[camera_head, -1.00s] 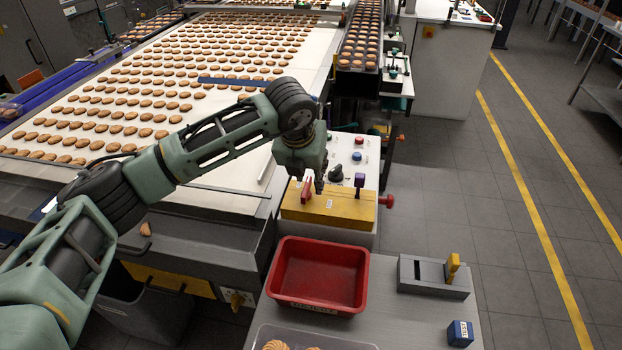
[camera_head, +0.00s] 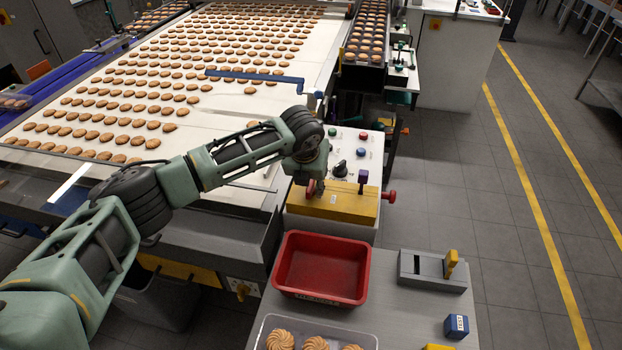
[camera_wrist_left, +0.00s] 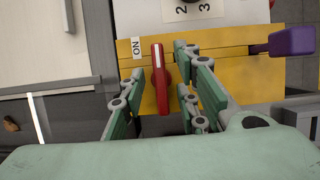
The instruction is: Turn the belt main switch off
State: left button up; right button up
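The red switch handle (camera_wrist_left: 160,80) stands on a yellow panel (camera_wrist_left: 220,62) beside a white "ON" label (camera_wrist_left: 137,46). In the head view most of the handle (camera_head: 311,188) is hidden behind my gripper. My left gripper (camera_wrist_left: 162,92) is open, with one finger on each side of the red handle. Small gaps show between the handle and the fingers. In the head view my left gripper (camera_head: 316,178) is over the left part of the yellow panel (camera_head: 340,203). My right gripper is not in view.
A purple lever (camera_head: 363,180) stands on the same panel, with a red knob (camera_head: 389,196) at its side. Behind are a black dial (camera_head: 340,169) and coloured buttons. A red bin (camera_head: 321,268) is in front. The biscuit belt (camera_head: 200,128) lies to the left.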

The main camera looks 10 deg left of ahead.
pick_arm(q)
grip_shut()
